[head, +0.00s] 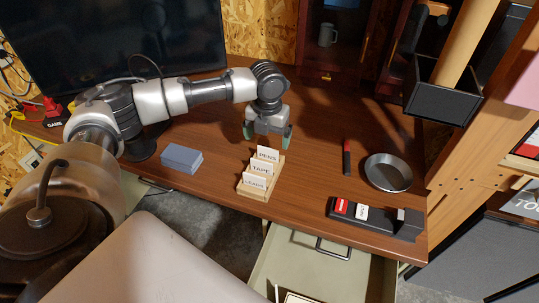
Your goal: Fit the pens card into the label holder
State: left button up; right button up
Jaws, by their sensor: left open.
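The white pens card (267,154) stands upright in the back row of a stepped wooden rack (249,191). The tape card (261,169) and another lettered card (256,182) stand in front of it. My left gripper (268,134) is open, pointing down just above and behind the pens card, with its greenish fingertips apart. Nothing shows between them. A long black holder (384,224) at the front right bears a red piece and a white piece; I cannot tell whether it is the label holder. My right gripper is not in view.
A blue-grey stack (181,158) lies left of the rack. A red-and-black marker (347,158) and a round metal dish (388,172) are to the right. A drawer (310,268) stands open below the front edge. The bench between rack and marker is clear.

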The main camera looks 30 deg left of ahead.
aim_at(268, 149)
pick_arm(q)
jog(key=shift+w+d+f, duration=0.1)
jog(key=shift+w+f, duration=0.05)
jog(key=shift+f, duration=0.25)
jog(key=shift+w+f, duration=0.1)
jog(key=shift+f, duration=0.2)
jog(key=f, duration=0.4)
jog(key=shift+w+a+f, duration=0.25)
jog(key=shift+a+f, duration=0.05)
jog(key=shift+f, duration=0.05)
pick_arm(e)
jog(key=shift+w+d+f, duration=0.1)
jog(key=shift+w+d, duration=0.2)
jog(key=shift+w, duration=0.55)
pick_arm(q)
jog(key=c, duration=1)
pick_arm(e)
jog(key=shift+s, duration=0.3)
pick_arm(q)
jog(key=shift+r, duration=0.15)
